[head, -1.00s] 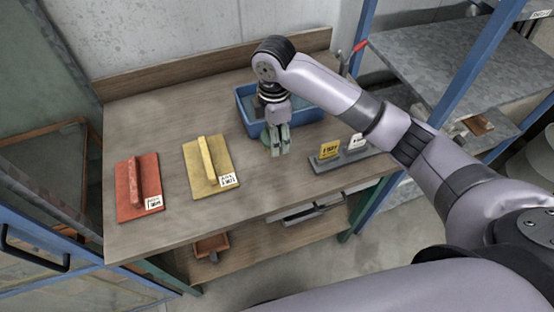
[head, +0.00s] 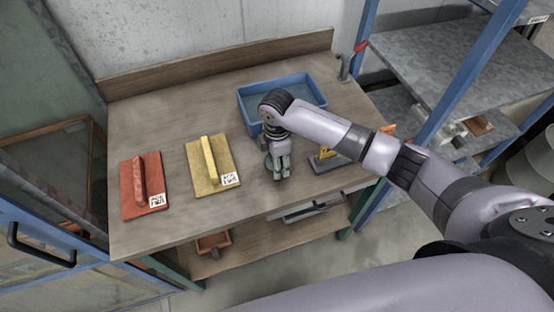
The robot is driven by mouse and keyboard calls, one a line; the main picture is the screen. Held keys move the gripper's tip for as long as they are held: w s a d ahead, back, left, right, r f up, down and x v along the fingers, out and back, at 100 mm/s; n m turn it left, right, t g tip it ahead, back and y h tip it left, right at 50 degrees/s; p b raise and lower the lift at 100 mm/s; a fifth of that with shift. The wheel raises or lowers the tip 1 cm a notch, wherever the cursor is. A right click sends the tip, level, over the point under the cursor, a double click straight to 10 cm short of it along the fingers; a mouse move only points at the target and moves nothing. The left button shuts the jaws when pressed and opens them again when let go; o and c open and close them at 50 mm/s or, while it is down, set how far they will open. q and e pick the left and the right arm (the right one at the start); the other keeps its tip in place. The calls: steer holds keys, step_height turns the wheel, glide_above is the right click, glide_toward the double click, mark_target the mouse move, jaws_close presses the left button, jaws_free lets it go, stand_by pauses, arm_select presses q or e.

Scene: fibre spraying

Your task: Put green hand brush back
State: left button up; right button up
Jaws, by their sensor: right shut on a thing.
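My right gripper (head: 281,173) points down over the wooden workbench, in front of the blue tub, and is shut. A small part of a green thing (head: 268,163), likely the green hand brush, shows at its left side; the gripper hides most of it. I cannot tell whether it touches the bench top. A yellow block with a handle (head: 209,160) and a red one (head: 140,185) lie flat on the bench to the left, each with a white label. My left gripper is out of view.
A blue tub (head: 258,128) stands at the bench's back right. A dark card holder (head: 318,166) with a yellow card is right of the gripper, partly behind my arm. The wooden bench (head: 150,110) has free room at the back left. A blue-framed shelf (head: 450,62) stands at right.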

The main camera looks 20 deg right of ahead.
steer(key=shift+f, duration=0.1)
steer(key=o, duration=1.1)
step_height(320, 180, up, 12)
steer(key=shift+r+b, duration=0.15)
steer(key=shift+b, duration=0.9)
